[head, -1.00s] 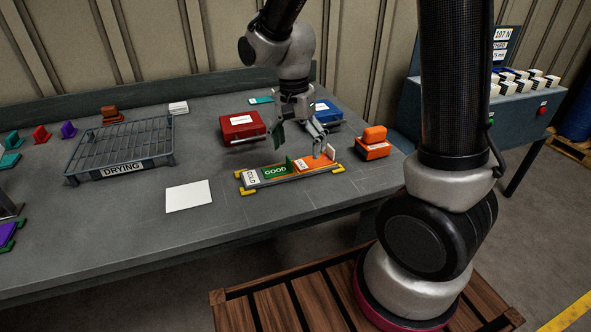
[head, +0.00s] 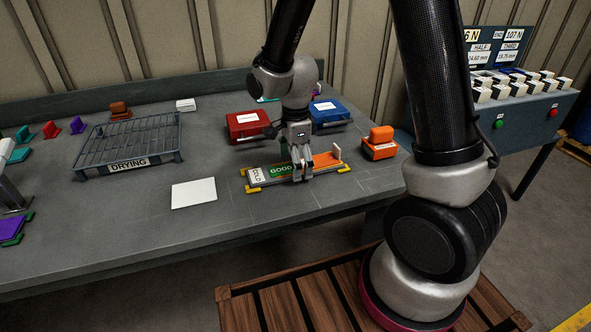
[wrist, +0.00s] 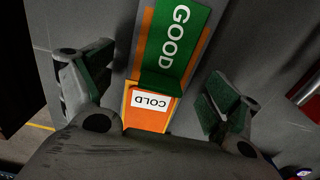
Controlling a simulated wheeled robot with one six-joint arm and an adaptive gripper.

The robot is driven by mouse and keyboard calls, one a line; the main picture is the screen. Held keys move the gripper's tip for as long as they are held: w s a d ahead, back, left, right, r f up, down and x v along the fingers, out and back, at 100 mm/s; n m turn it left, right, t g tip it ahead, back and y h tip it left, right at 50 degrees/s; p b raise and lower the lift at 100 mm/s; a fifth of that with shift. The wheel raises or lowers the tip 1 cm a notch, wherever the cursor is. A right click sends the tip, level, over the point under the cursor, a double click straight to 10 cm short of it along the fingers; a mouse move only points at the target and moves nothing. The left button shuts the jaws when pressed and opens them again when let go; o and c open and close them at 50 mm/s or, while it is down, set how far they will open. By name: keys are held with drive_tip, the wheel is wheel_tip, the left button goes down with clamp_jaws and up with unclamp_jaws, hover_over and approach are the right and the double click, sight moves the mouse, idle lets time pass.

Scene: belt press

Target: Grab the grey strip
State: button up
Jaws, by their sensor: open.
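The grey strip (head: 255,174) shows at the left end of the layered stack in the head view, with a white COLD label on it. A green strip marked GOOD (head: 281,169) lies beside it, and it also shows in the wrist view (wrist: 172,35). An orange strip (head: 324,160) lies at the right; the wrist view shows orange with a second COLD label (wrist: 151,101). My gripper (head: 300,172) is low over the stack's middle. In the wrist view its open fingers (wrist: 155,92) stand on either side of the stack, holding nothing. My gripper hides the stack's middle.
Yellow feet support the stack's ends. An orange block (head: 379,148) stands close at right; red (head: 247,125) and blue (head: 330,115) boxes stand behind. A DRYING rack (head: 128,148) is left. A white sheet (head: 194,193) lies front left. The front table area is clear.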

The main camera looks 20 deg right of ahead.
drive_tip(key=c, duration=1.3)
wheel_tip(320, 180, up, 10)
